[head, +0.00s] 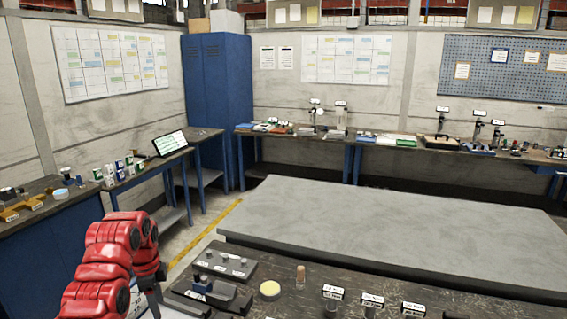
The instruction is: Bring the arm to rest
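My red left arm (110,262) fills the lower left corner, bent, beside the near dark bench. Its gripper fingers do not show. My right arm and gripper are out of view. No microscope arm can be clearly made out. On the near bench (300,276) sits a dark block with several round metal knobs (224,262).
A large bare grey table (390,230) lies behind the near bench. Side benches at left hold cans (125,168) and a tilted tablet (170,143). A back bench (400,143) carries stands and trays. A blue locker (217,100) stands in the corner. Floor shows at left centre.

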